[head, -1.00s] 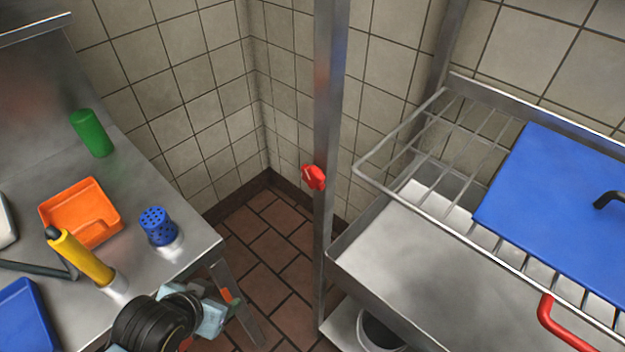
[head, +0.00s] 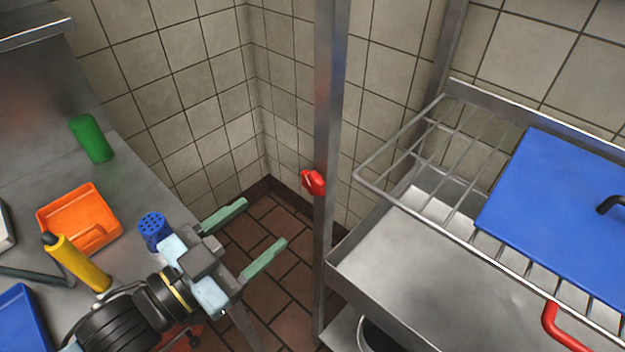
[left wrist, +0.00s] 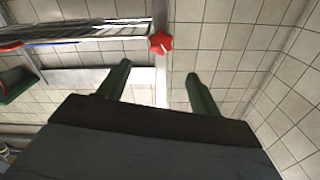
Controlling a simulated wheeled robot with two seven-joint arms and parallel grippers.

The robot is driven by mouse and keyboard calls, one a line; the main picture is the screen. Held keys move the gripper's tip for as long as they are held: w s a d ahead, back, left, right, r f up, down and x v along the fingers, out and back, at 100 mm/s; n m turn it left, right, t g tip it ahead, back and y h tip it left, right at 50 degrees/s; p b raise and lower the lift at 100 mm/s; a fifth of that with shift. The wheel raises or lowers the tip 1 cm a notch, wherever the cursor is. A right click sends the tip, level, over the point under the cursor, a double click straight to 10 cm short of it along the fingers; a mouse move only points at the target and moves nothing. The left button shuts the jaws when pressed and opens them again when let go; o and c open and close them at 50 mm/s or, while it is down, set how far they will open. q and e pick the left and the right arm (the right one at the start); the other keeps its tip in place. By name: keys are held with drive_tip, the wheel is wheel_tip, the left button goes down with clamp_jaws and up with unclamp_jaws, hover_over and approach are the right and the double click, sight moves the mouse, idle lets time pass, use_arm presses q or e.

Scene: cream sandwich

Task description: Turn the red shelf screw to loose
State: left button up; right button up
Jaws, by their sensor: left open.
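The red shelf screw (head: 313,182) is a small red knob with a pale mark, on the upright metal post (head: 326,110) in the middle of the head view. In the left wrist view the screw (left wrist: 161,41) looks star-shaped and lies beyond the fingertips, between their lines. My left gripper (head: 265,223) is open and empty, with its two green fingers pointing toward the post. It is apart from the screw, to its lower left in the head view. The fingers also show in the left wrist view (left wrist: 158,70). My right gripper is not in view.
The left steel counter (head: 130,185) holds an orange tray (head: 100,235), a blue shaker (head: 153,228), a green cylinder (head: 90,138) and a yellow-handled tool (head: 80,265). A wire rack (head: 400,150) with a blue board (head: 560,195) stands to the right of the post.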

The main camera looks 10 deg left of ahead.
sight(310, 184)
use_arm(q)
drive_tip(key=x, duration=1.3)
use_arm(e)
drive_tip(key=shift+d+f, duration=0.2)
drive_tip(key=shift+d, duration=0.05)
use_arm(q)
drive_tip(key=c, duration=1)
drive_tip(key=shift+o, duration=0.2)
drive_tip(key=n+p, duration=0.5)
drive_tip(key=p, duration=0.1)
drive_tip(key=shift+a+r, duration=0.1)
drive_tip(key=shift+r, duration=0.05)
drive_tip(key=shift+f+n, duration=0.2)
drive_tip(key=shift+n, duration=0.2)
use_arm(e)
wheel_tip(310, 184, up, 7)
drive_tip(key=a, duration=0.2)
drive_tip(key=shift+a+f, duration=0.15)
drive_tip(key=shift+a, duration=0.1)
use_arm(q)
drive_tip(key=o, duration=1)
drive_tip(key=shift+c, duration=0.2)
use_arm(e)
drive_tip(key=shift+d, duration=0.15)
